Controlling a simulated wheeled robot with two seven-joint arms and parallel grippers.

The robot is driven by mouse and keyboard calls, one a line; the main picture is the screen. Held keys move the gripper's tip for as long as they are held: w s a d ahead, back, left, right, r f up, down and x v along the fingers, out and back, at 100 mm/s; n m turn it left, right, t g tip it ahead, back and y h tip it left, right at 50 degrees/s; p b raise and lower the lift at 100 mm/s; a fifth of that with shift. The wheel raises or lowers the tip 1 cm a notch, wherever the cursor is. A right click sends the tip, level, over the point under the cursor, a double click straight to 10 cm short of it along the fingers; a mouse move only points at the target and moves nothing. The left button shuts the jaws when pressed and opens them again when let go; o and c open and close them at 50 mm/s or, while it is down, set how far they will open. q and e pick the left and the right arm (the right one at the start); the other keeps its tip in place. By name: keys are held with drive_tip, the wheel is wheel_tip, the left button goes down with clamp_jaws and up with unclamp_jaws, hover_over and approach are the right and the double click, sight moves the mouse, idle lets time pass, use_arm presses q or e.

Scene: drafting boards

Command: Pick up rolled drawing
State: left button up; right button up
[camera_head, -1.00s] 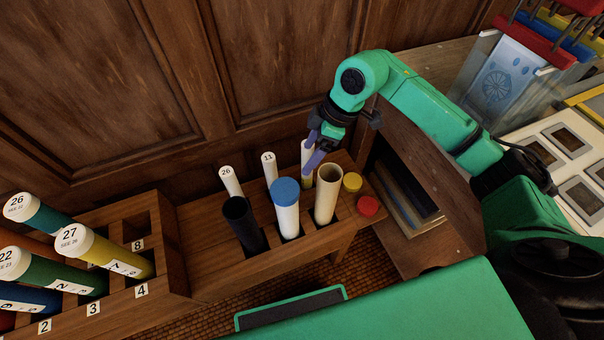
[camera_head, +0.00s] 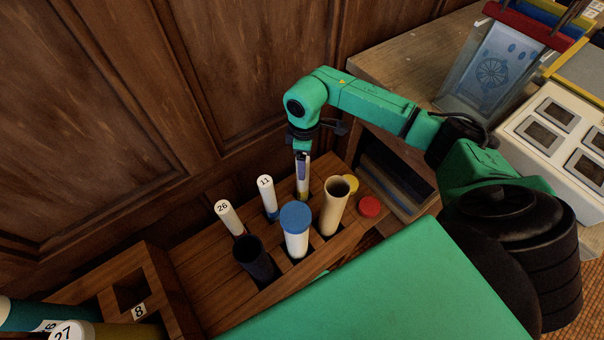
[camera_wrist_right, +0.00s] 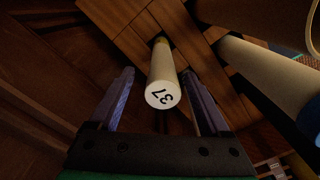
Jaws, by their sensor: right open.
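A white rolled drawing marked 37 (camera_wrist_right: 163,94) stands in the back row of the wooden rack (camera_head: 197,265); its lower part, with a yellow band, also shows in the head view (camera_head: 302,191). My right gripper (camera_head: 302,165) is above and around its upper end. In the right wrist view the open fingers (camera_wrist_right: 158,74) stand on either side of the roll, with gaps visible between it and both fingers. Other white rolls marked 11 (camera_head: 267,196) and 26 (camera_head: 228,216) stand to the left in the same row. My left gripper is not in view.
In front stand a black tube (camera_head: 254,262), a blue-capped tube (camera_head: 296,230) and an open cream tube (camera_head: 333,207). Yellow (camera_head: 351,184) and red (camera_head: 369,206) caps lie to the right. The wood-panelled wall (camera_head: 215,80) is close behind.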

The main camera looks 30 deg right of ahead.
drive_tip(key=f, duration=0.3)
drive_tip(key=shift+a+f, duration=0.2)
drive_tip(key=shift+f, duration=0.2)
drive_tip(key=shift+r, duration=0.1)
clamp_jaws()
